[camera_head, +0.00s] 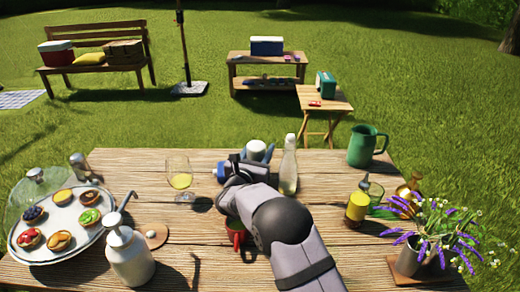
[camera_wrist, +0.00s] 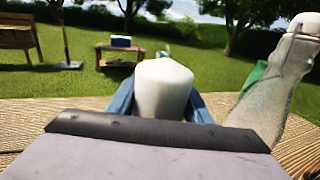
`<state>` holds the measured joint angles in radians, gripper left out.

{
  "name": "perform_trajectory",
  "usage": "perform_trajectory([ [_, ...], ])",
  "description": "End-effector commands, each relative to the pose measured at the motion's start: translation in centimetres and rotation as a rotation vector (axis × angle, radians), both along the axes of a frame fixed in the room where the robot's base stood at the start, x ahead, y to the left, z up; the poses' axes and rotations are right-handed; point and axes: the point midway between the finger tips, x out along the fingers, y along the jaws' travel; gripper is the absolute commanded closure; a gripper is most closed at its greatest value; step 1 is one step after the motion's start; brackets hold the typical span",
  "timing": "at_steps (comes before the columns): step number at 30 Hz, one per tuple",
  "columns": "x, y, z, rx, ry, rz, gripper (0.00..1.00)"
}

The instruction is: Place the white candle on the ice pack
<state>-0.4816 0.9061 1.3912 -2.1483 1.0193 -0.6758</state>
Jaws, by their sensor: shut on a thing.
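The white candle (camera_head: 256,149) is between the two blue-grey fingers of my gripper (camera_head: 255,155), near the far edge of the wooden table. In the wrist view the candle (camera_wrist: 163,90) stands upright between the fingers, which are shut on it. Its lower part is hidden by my gripper, so I cannot tell whether it touches the table. I cannot make out the ice pack for certain. A small bright blue patch shows at the left of my wrist in the head view, but I cannot tell what it is.
A clear bottle (camera_head: 289,165) stands close right of my gripper, also in the wrist view (camera_wrist: 280,85). A wine glass (camera_head: 180,177) stands to the left. A green pitcher (camera_head: 364,147) is at the far right.

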Motion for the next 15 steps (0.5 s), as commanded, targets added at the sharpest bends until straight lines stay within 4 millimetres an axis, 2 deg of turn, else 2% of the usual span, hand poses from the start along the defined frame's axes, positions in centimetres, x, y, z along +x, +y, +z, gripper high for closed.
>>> perform_trajectory([
  [8,0.03,0.01,-0.14,0.001,-0.003,0.000,0.83],
  [9,0.01,0.01,-0.27,0.001,-0.001,0.000,0.52],
  [11,0.00,0.01,-0.16,0.001,-0.001,0.000,0.38],
  [15,0.00,0.01,-0.16,0.000,0.000,0.000,0.35],
])
